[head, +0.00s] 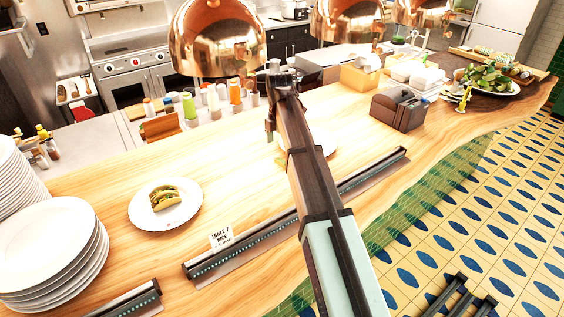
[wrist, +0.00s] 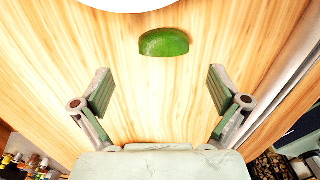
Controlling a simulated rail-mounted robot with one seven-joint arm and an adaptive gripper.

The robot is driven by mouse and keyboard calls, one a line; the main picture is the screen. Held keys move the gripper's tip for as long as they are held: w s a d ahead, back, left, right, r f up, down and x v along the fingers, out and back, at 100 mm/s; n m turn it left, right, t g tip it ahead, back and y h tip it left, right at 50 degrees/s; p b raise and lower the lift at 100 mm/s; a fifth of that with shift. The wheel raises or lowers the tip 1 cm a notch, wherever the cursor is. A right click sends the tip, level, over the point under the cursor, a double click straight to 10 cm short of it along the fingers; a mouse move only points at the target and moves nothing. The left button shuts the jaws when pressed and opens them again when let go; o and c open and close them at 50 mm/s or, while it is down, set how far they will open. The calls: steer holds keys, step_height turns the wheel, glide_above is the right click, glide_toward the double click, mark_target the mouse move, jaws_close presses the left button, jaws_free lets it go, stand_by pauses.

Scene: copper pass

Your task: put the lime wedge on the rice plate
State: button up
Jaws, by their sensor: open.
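The lime wedge (wrist: 164,42) is dark green and lies on the wooden counter in the wrist view, ahead of my gripper. My gripper (wrist: 161,91) is open and empty. Its two fingers are spread wider than the wedge, which lies beyond the fingertips near the middle of the gap. The edge of a white plate (wrist: 128,4) shows just past the wedge; its contents are out of frame. In the head view my arm covers most of a plate (head: 331,148), so I cannot see rice on it. The wedge does not show in the head view.
A plate with a taco (head: 143,217) stands at the left, beside a table card (head: 221,237). Stacked white plates (head: 45,245) fill the left end. Ticket rails (head: 230,258) line the front edge. Copper lamps (head: 218,40) hang above bottles (head: 236,92). Wood between the taco plate and my arm is clear.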

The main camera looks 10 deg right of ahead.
mark_target(280, 161)
steer(key=shift+s+f+p, duration=0.15)
steer(key=shift+f+p, duration=0.2)
steer(key=shift+f, duration=0.1)
steer(key=shift+s+f+p, duration=0.15)
steer(key=shift+f+p, duration=0.75)
steer(key=shift+f, duration=1.3)
steer(key=c, duration=1)
steer(key=shift+r, duration=0.1)
